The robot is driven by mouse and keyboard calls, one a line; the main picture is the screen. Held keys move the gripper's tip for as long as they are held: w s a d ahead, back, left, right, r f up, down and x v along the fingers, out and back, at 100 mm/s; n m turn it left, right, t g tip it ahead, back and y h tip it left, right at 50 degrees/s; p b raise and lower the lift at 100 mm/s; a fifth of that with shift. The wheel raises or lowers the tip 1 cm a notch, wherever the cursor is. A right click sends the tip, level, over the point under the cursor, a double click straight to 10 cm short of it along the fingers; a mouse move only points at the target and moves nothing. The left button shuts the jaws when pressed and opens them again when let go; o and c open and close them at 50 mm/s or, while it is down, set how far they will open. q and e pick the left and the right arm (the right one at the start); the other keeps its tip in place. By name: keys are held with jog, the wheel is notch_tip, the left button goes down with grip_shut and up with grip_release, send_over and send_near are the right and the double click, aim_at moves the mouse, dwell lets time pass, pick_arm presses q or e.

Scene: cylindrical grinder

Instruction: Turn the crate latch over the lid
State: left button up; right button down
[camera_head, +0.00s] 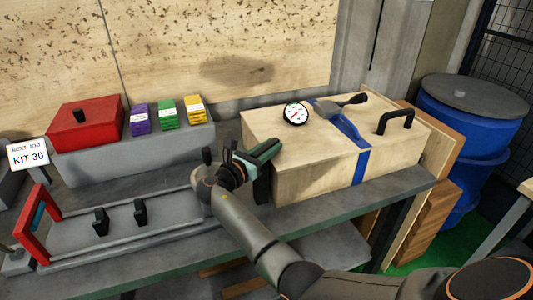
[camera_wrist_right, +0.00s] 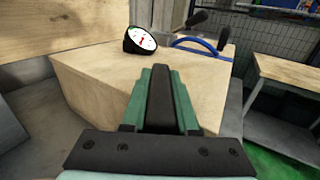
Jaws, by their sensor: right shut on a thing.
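The wooden crate (camera_head: 310,175) stands on the grey bench, its lid (camera_head: 300,143) down. A round dial gauge (camera_head: 295,113) and a blue strap (camera_head: 361,167) with a dark lever (camera_head: 345,101) are on top. My right gripper (camera_head: 266,151) is at the crate's left end, its green fingers level with the lid edge. In the right wrist view the fingers (camera_wrist_right: 160,98) are shut on a black bar (camera_wrist_right: 160,90), which looks like the crate latch. A dark piece hangs below the fingers in the head view. Its attachment is hidden. My left gripper is not in view.
A red box (camera_head: 85,127) and purple, green and yellow stacks (camera_head: 168,115) stand on a grey block to the left. A grey tray (camera_head: 140,235) with a red end frame lies in front. Blue drums (camera_head: 465,125) stand at right. A black handle (camera_head: 396,118) rises from the lid.

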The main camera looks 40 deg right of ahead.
jog(key=shift+s+d+r+m+g+h+b, duration=0.15)
jog(key=shift+m+g+b, duration=0.15)
jog(key=shift+m+g, duration=0.25)
jog(key=shift+s+m+g+h+b, duration=0.15)
jog(key=shift+m+g+b, duration=0.15)
jog(key=shift+g, duration=0.45)
jog(key=c, duration=0.7)
grip_release()
jog(key=a, duration=0.4)
jog(key=s+a+b, duration=0.1)
jog(key=a, duration=0.7)
jog(key=shift+s+a, duration=0.2)
jog(key=shift+s, duration=0.15)
